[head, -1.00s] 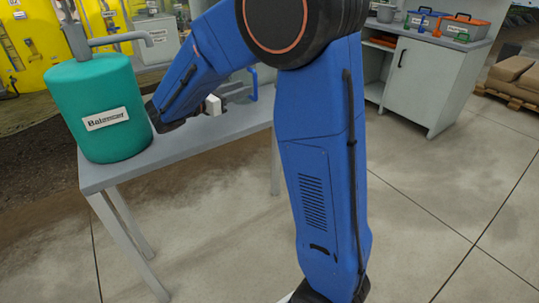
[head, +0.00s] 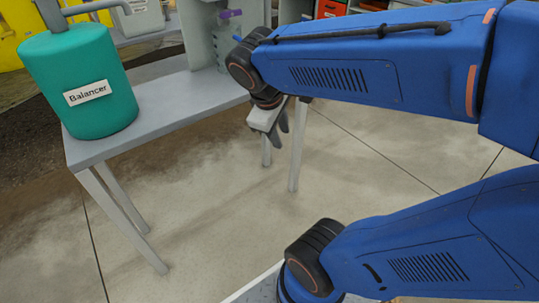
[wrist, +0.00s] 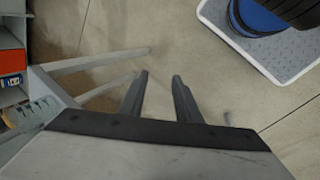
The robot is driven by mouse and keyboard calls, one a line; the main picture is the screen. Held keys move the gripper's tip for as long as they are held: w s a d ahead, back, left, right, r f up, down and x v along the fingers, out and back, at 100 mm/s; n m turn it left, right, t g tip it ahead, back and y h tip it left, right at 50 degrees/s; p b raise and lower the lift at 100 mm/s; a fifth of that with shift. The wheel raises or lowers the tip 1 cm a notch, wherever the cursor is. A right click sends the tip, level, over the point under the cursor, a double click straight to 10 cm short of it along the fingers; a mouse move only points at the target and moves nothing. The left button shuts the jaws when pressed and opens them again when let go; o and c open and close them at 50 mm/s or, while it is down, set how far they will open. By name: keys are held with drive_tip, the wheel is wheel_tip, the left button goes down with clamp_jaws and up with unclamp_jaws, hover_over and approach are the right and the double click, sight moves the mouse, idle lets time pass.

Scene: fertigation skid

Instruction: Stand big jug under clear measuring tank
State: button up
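My gripper (head: 276,130) hangs pointing down in front of the grey bench, over the floor. In the wrist view its two fingers (wrist: 160,76) are apart with only bare floor between them. A clear bluish container (head: 228,48) shows at the right end of the bench beside a grey upright panel, with a purple part (head: 230,14) above it. My arm partly hides it, and I cannot tell whether it is the big jug or the clear measuring tank. No other jug or clear tank can be made out.
The green Balancer tank (head: 80,82) with a grey spout stands on the left of the bench (head: 165,104). Another labelled container (head: 140,16) is behind it. Shelves with orange bins (head: 332,8) are at the back. The floor (head: 210,205) before the bench is clear.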

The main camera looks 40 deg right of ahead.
drive_tip(key=s+a+m+t+y, duration=0.3)
drive_tip(key=s+a+m+y, duration=0.1)
drive_tip(key=a+m, duration=0.1)
drive_tip(key=shift+s+a+f, duration=0.3)
drive_tip(key=shift+a+f, duration=0.15)
drive_tip(key=shift+a, duration=0.4)
